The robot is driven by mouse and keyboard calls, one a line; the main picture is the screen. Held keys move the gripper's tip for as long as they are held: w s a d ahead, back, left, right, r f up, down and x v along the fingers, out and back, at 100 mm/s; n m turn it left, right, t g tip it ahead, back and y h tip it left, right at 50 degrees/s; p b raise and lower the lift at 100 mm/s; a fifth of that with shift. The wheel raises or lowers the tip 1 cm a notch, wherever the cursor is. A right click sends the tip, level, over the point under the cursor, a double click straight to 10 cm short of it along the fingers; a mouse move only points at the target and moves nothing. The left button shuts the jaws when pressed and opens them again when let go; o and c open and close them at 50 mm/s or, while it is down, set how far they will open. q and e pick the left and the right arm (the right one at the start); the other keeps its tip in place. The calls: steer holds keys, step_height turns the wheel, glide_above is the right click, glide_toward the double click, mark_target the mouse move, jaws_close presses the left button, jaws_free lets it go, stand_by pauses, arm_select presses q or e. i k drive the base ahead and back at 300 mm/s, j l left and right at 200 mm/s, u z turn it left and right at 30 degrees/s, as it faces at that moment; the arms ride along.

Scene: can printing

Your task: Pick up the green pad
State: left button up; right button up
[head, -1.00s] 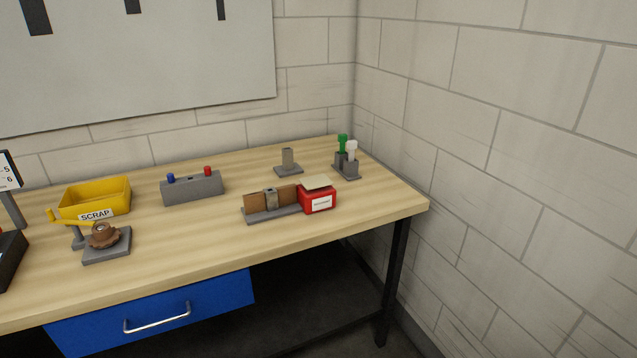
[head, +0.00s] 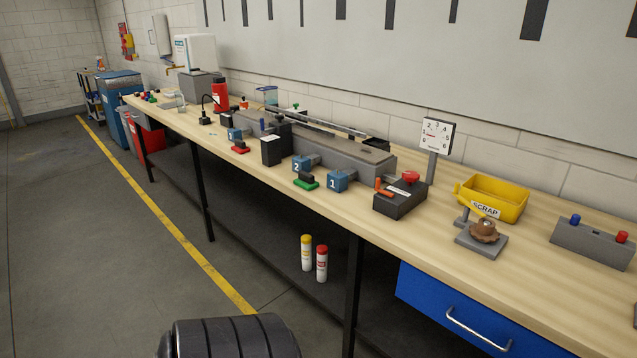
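The green pad (head: 306,181) is a flat green base with a black grip on top. It lies near the front edge of the workbench (head: 440,240), in front of the blue blocks marked 2 (head: 303,164) and 1 (head: 339,181). A similar red pad (head: 241,147) with a black grip lies farther along the bench to the left. Neither of my grippers is in view, so what they hold is hidden.
A long grey machine (head: 340,150) stands behind the pad. A black box with a red button (head: 400,199), a yellow scrap bin (head: 493,198) and a dial sign (head: 436,135) stand to the right. Two bottles (head: 314,259) stand below. The floor at left is open.

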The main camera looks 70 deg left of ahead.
mark_target(305, 180)
steer(key=u, duration=1.75)
steer(key=j+z, duration=0.1)
steer(key=z, duration=0.55)
steer(key=i+j+z, duration=0.1)
steer(key=j+z, duration=0.3)
steer(key=j, duration=0.15)
steer(key=j+z, duration=0.4)
steer(key=j, duration=0.15)
steer(key=j+z, duration=0.4)
steer(key=j, duration=0.2)
